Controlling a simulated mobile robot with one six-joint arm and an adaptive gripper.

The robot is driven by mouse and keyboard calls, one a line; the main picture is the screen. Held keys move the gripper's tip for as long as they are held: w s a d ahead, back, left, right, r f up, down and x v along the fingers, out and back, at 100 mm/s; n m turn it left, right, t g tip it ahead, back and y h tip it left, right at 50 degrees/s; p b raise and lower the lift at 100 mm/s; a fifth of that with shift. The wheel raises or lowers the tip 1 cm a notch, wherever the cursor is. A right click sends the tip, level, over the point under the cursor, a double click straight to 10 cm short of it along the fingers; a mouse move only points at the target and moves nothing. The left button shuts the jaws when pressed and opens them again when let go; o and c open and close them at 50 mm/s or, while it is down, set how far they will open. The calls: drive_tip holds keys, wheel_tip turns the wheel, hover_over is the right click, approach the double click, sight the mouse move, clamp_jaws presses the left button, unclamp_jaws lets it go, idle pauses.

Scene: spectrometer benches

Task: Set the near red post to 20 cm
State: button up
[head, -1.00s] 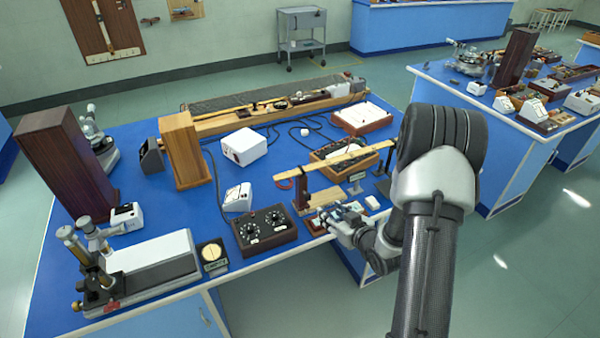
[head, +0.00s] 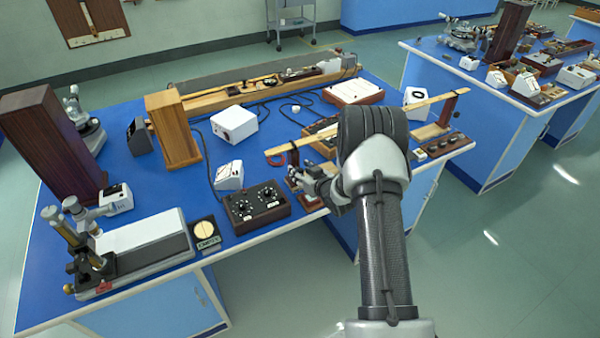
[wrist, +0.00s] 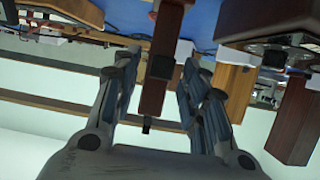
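The near red post (head: 292,160) stands at the front edge of the blue bench, under the left end of a long wooden strip (head: 350,128). A red loop hangs close by. My gripper (head: 305,178) is at this post, and my arm hides part of the area. In the wrist view a reddish-brown post (wrist: 158,85) with a black block on it lies between my two fingers (wrist: 160,92). The fingers are apart, with a gap on the left side. I cannot tell whether the right finger touches. The far red post (head: 446,110) supports the strip's right end.
A black two-dial box (head: 257,207) stands just left of my gripper. A white meter (head: 229,176) and a white box (head: 234,124) are behind it. A wooden tray (head: 320,138) sits behind the strip. Open floor lies in front of the bench.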

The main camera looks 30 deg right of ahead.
drive_tip(key=shift+w+f, duration=0.25)
drive_tip(key=shift+w, duration=0.4)
drive_tip(key=shift+c, duration=0.5)
clamp_jaws()
